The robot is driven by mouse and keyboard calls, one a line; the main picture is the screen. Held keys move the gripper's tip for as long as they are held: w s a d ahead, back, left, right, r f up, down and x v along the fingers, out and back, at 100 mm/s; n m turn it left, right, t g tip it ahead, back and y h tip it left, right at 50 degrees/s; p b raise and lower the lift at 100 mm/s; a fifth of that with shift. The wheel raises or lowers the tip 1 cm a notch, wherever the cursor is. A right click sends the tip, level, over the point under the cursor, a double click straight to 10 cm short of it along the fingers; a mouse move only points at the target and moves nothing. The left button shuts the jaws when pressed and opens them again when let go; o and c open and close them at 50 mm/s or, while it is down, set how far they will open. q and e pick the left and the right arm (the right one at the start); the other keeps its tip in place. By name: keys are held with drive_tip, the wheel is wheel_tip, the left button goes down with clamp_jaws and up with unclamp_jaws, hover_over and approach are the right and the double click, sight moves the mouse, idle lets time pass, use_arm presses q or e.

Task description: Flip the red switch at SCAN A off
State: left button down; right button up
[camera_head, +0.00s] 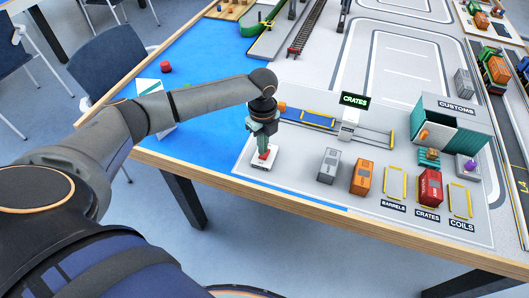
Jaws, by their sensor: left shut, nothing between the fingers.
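The red switch (266,154) sits on a small white base (259,166) near the front edge of the table. The lettering on the base is too small to read. My left gripper (263,148) points down right above the switch, shut and with nothing in it. Its fingertips hide part of the switch, so I cannot tell whether they touch it or which way it is tilted. My right gripper is not in view.
Grey (329,165), orange (362,177) and red (430,187) containers stand to the right. Behind the switch is a blue conveyor (307,117) with a CRATES sign (354,100). A teal CUSTOMS shed (455,125) stands farther right. The blue area to the left is mostly clear.

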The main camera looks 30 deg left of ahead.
sight(263, 156)
use_arm(q)
drive_tip(key=shift+f+b, duration=0.4)
drive_tip(key=shift+f, duration=0.7)
idle(0.3)
drive_tip(key=shift+r, duration=0.1)
wheel_tip(263, 156, up, 5)
drive_tip(key=p, duration=0.5)
drive_tip(key=shift+p, duration=0.35)
wheel_tip(263, 156, up, 2)
drive_tip(key=shift+p, duration=1.05)
